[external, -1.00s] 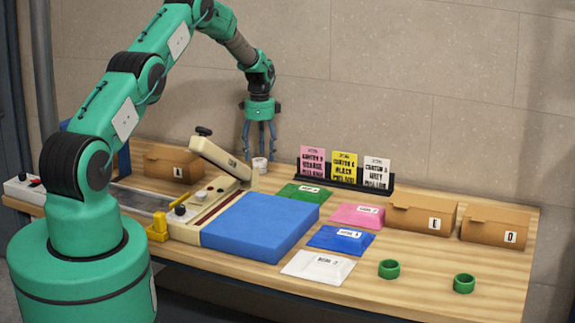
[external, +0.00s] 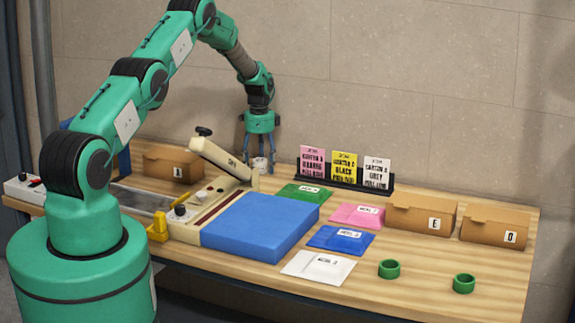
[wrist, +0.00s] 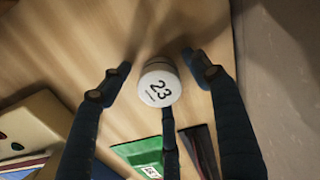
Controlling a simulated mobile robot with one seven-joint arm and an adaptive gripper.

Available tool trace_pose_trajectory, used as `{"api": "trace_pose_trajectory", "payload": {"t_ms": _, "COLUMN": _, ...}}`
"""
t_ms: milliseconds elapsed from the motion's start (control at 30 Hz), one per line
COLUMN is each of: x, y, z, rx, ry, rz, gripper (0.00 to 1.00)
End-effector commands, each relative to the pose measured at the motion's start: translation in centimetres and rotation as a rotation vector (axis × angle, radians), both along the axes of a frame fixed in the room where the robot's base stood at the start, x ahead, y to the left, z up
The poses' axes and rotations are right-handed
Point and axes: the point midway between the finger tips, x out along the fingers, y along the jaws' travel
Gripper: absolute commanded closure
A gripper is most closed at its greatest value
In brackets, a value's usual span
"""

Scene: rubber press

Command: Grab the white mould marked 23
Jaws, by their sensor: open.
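The white mould marked 23 (wrist: 159,86) stands on the wooden table, its round top with the number facing up in the wrist view. In the external view the mould (external: 259,163) shows partly between the fingers, behind the press. My gripper (external: 259,158) is open, pointing down over the mould. In the wrist view the fingers of my gripper (wrist: 163,88) surround the mould, two at the sides and one below it in the picture. Gaps show between the side fingers and the mould. Whether the lower finger touches it I cannot tell.
The cream press (external: 222,160) with its raised lever stands left of the mould, a blue block (external: 258,228) in front. A green packet (external: 302,194) and a black card rack (external: 345,180) are to the right. A carton marked A (external: 172,163) stands left, against the wall side.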

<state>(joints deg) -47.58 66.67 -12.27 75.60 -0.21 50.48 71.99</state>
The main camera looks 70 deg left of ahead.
Motion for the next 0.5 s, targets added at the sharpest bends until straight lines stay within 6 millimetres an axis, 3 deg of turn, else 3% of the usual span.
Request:
{"api": "trace_pose_trajectory", "payload": {"t_ms": 67, "x": 0.00, "y": 0.00, "z": 0.01, "rx": 0.000, "ry": 0.000, "rz": 0.000, "gripper": 0.38}}
{"api": "trace_pose_trajectory", "payload": {"t_ms": 333, "x": 0.00, "y": 0.00, "z": 0.01, "rx": 0.000, "ry": 0.000, "rz": 0.000, "gripper": 0.90}}
{"api": "trace_pose_trajectory", "payload": {"t_ms": 500, "x": 0.02, "y": 0.02, "z": 0.06, "rx": 0.001, "ry": 0.000, "rz": 0.000, "gripper": 0.94}}
